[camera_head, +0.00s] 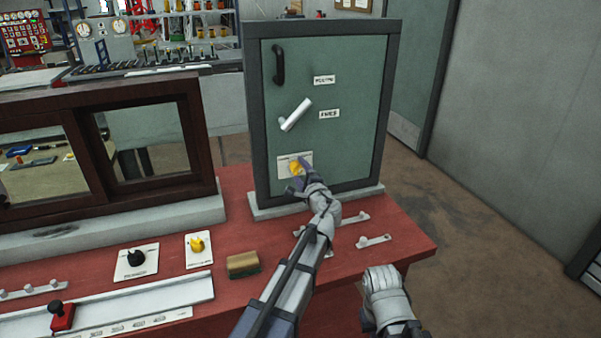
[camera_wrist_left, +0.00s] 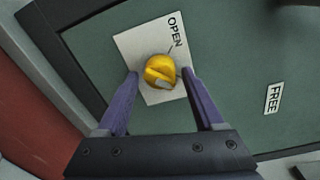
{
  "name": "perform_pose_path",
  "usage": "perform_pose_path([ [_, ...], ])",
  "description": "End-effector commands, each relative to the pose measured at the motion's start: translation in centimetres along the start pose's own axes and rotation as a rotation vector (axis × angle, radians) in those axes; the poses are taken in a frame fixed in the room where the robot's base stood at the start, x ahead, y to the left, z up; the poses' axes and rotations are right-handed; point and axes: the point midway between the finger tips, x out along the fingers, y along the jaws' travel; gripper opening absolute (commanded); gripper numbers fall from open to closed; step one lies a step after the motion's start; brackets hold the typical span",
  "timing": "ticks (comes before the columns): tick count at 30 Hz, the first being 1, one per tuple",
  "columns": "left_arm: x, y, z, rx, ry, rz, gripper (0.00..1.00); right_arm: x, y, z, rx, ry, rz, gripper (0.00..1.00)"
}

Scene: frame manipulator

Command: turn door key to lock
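The yellow door key (camera_head: 295,167) is a round knob on a white plate low on the small green door (camera_head: 345,130). In the left wrist view the key (camera_wrist_left: 160,72) sits on the plate marked OPEN (camera_wrist_left: 133,47). My left gripper (camera_wrist_left: 160,75) is open, with its purple fingers on either side of the key and a small gap showing on each side. In the head view my left gripper (camera_head: 298,177) partly covers the key. My right arm's end (camera_head: 387,285) is low, right of the left arm, and its fingers cannot be made out.
The door has a black handle (camera_head: 278,63) and a tilted white lever (camera_head: 296,114). A dark-framed sliding window (camera_head: 195,125) stands to the left. A black knob (camera_head: 136,258), a yellow knob (camera_head: 197,244) and a brown block (camera_head: 243,264) are on the red table (camera_head: 230,298).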

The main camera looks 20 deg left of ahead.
Motion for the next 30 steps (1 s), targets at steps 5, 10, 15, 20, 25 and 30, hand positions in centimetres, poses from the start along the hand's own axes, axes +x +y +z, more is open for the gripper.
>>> perform_pose_path([
  [5,0.0,0.0,0.0,-0.001,0.000,0.000,0.78,0.0,0.0,0.0,0.000,0.000,0.000,0.00],
  [10,-0.3,0.0,0.0,-0.001,0.001,-0.001,0.78,0.0,0.0,0.0,0.000,0.000,0.000,0.00],
  [15,-2.7,0.0,0.1,-0.001,0.003,-0.001,0.78,-0.1,0.0,0.0,0.000,0.000,0.000,0.00],
  [20,-5.3,0.0,0.1,-0.001,0.003,-0.001,0.78,-0.2,0.0,0.0,0.000,0.000,0.000,0.00],
  [25,-7.2,0.0,0.1,-0.001,0.002,-0.001,0.78,-0.3,0.0,0.0,0.000,0.000,0.000,0.00],
  [30,-7.8,0.0,0.0,-0.001,0.000,0.000,0.78,-0.3,0.0,0.0,0.000,0.000,0.000,0.00],
])
